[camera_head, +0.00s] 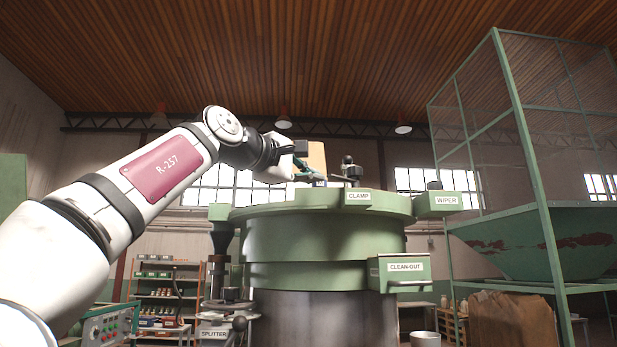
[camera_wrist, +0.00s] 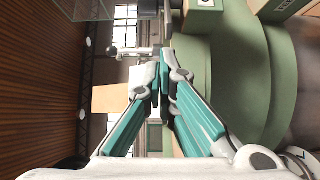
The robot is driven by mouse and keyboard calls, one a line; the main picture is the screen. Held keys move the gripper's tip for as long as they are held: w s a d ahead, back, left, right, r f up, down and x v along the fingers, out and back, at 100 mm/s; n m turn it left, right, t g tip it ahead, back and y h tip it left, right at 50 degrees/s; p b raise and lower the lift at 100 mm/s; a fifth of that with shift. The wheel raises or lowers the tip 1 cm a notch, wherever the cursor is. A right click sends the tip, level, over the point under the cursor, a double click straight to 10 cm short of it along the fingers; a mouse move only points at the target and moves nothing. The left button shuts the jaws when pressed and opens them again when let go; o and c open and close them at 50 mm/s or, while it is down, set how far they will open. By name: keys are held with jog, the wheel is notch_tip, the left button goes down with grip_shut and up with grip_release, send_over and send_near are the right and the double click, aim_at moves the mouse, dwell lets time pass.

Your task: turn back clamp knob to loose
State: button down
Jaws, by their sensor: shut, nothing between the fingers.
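The green hopper top (camera_head: 300,212) carries a CLAMP label (camera_head: 359,197) on its rim. A dark knob-like fitting (camera_head: 349,164) stands on top behind that label; I cannot tell for sure that it is the clamp knob. In the wrist view a metal rod with a ball end (camera_wrist: 128,50) lies beyond the fingertips. My gripper (camera_head: 306,172) is above the hopper top, left of the fitting. Its teal fingers (camera_wrist: 164,76) are closed together and empty. I cannot tell whether the tips touch anything.
A tan block (camera_head: 316,156) shows behind my gripper. The WIPER bracket (camera_head: 436,200) is at the right, the CLEAN-OUT box (camera_head: 402,270) below, and the SPLITTER fitting (camera_head: 214,333) lower left. A green framed hopper (camera_head: 545,240) stands at the right.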

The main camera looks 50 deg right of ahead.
jog(key=shift+s+a+f+n+t+b, duration=0.1)
jog(key=shift+s+a+n+t+b, duration=0.2)
jog(key=shift+s+n+t+b, duration=0.5)
jog(key=shift+s, duration=0.15)
